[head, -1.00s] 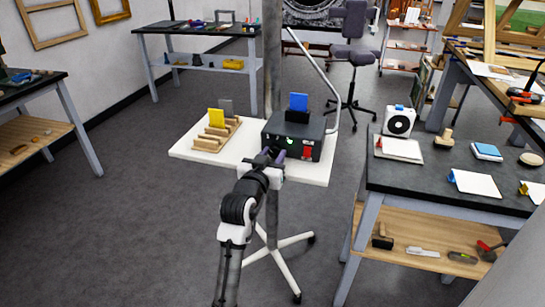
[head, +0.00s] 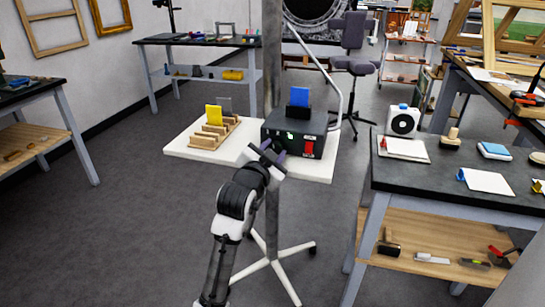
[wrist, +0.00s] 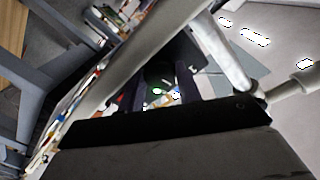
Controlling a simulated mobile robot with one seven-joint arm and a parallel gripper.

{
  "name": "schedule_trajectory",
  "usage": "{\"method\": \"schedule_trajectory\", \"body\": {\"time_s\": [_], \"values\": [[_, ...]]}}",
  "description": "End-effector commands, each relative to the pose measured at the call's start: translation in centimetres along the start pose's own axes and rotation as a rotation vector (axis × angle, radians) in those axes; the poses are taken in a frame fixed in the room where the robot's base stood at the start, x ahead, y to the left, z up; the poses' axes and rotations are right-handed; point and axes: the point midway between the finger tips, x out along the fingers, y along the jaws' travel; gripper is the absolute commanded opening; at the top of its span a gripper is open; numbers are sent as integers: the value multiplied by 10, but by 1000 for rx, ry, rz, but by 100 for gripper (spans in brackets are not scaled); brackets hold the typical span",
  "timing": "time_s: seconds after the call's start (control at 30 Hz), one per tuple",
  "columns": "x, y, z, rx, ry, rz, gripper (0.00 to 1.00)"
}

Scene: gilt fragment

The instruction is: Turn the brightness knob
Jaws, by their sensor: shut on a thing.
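A black box (head: 316,127) stands on the white stand top (head: 180,153). Its front has a small green lit display (head: 290,136) and a red switch (head: 308,148). A blue card (head: 299,97) stands upright in a holder on top. My gripper (head: 270,151) is at the left part of the box's front, its fingers tilted and shut on the brightness knob, which they hide. In the wrist view my gripper (wrist: 160,95) shows dark fingers with a green glow between them; the knob cannot be made out there.
A wooden rack (head: 213,134) with a yellow card (head: 213,114) stands left of the box. A dark workbench (head: 440,177) stands close on the right. The floor at left is clear.

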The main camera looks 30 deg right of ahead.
Motion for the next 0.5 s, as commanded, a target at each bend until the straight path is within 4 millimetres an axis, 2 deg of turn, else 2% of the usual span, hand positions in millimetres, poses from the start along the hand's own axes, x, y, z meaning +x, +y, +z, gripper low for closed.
{"method": "schedule_trajectory", "body": {"time_s": [0.5], "values": [[0, 1, -1, 41, -1, 1, 11]]}}
